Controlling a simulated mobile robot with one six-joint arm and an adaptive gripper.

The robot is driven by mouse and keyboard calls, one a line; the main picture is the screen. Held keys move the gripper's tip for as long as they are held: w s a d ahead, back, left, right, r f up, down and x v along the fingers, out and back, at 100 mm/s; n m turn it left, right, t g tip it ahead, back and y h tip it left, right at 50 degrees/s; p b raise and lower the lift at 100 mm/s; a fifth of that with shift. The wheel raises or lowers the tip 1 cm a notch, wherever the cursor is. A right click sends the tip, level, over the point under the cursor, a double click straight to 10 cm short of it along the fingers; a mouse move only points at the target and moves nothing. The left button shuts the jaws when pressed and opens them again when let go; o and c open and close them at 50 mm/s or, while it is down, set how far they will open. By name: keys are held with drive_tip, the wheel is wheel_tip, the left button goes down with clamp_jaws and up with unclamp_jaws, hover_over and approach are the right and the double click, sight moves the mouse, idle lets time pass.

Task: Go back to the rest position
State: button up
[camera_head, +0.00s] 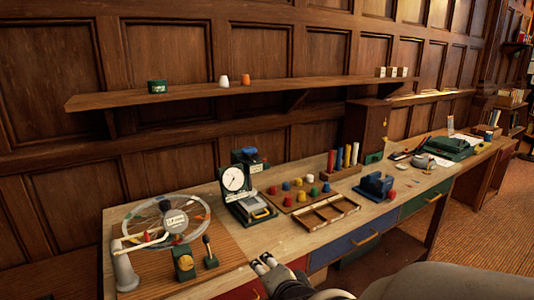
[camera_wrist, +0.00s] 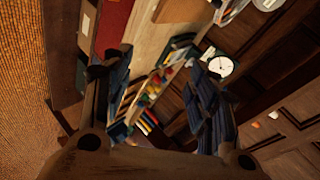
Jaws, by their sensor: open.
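My gripper (camera_head: 265,264) shows at the bottom middle of the head view, in front of the long wooden bench (camera_head: 277,247). In the wrist view my gripper (camera_wrist: 155,80) has its two dark fingers spread wide apart. Nothing is between the fingertips. The fingers are off the bench, with the bench items seen beyond them at a tilt. The dial scale (camera_head: 234,181) stands on the bench beyond the gripper. Its white face also shows in the wrist view (camera_wrist: 219,66).
On the bench are a wheel device (camera_head: 168,222), a board of coloured pegs (camera_head: 300,193), a divided wooden tray (camera_head: 327,213) and a blue block (camera_head: 375,186). A wall shelf (camera_head: 200,91) runs above. Coloured drawers (camera_head: 353,241) form the front. Carpet (camera_head: 480,235) lies at right.

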drive_tip(key=s+d+r+n+g+h, duration=0.1)
drive_tip(key=s+d+n, duration=0.4)
drive_tip(key=s, duration=0.7)
drive_tip(key=s+d+r+n+g+h, duration=0.2)
drive_tip(key=s+d+n+g, duration=0.3)
drive_tip(key=s+d, duration=0.3)
drive_tip(key=s+r, duration=0.1)
drive_tip(key=s, duration=0.3)
drive_tip(key=shift+s+d, duration=0.35)
drive_tip(key=shift+s, duration=0.05)
idle(0.5)
